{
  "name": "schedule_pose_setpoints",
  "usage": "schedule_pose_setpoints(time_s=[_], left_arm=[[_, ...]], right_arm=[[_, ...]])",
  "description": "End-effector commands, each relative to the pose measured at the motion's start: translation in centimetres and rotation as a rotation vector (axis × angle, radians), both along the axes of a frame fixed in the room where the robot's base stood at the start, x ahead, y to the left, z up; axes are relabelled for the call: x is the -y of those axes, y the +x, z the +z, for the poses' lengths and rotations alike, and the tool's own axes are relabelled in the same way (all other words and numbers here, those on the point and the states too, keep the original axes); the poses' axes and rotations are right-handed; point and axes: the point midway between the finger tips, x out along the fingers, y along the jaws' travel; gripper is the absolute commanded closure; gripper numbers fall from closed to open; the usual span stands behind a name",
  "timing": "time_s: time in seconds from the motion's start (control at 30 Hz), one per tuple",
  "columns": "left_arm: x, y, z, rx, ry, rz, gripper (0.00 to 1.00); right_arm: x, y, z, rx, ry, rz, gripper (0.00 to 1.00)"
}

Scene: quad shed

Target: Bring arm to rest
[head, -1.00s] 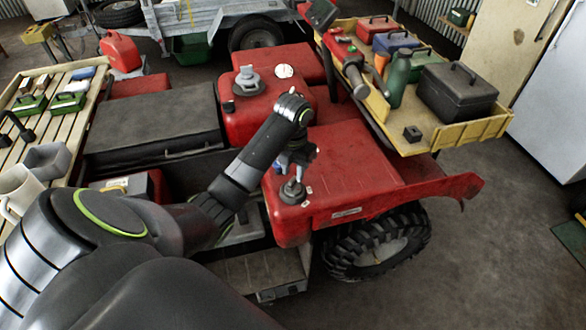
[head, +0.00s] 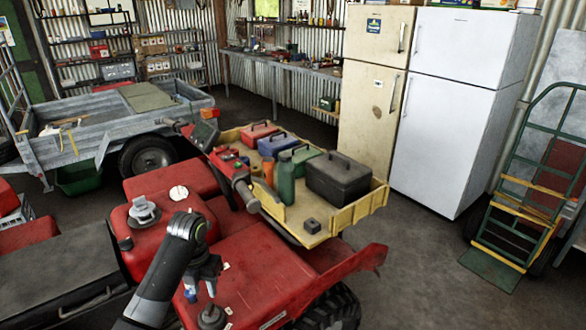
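My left arm comes in from the bottom left, over the red quad bike (head: 250,265). My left gripper (head: 202,288) points down just above a dark round cap (head: 212,317) on the quad's red bodywork. Its two fingertips look apart, with nothing visible between them. Whether they touch the cap's stem is too small to tell. My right gripper is not in view.
A grey filler cap (head: 143,209) and a white disc (head: 179,192) sit on the red tank beside my arm. A yellow rack (head: 365,205) holds toolboxes and bottles.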

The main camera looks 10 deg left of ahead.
Motion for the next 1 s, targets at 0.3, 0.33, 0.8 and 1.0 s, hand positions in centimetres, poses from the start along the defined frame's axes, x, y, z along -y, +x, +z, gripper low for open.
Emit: schedule_pose_setpoints(time_s=[0.3,0.33,0.8,1.0], left_arm=[[0.6,-3.9,-3.3,0.037,0.008,0.386,0.69],[0.7,-4.5,-3.7,0.045,0.006,0.448,0.69],[2.0,-14.4,-7.5,0.153,-0.068,1.430,0.69],[2.4,-18.6,-7.6,0.194,-0.138,1.858,0.69]], right_arm=[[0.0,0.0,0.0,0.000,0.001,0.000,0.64],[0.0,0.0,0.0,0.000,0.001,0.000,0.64],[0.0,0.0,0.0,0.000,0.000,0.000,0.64],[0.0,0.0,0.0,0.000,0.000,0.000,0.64]])
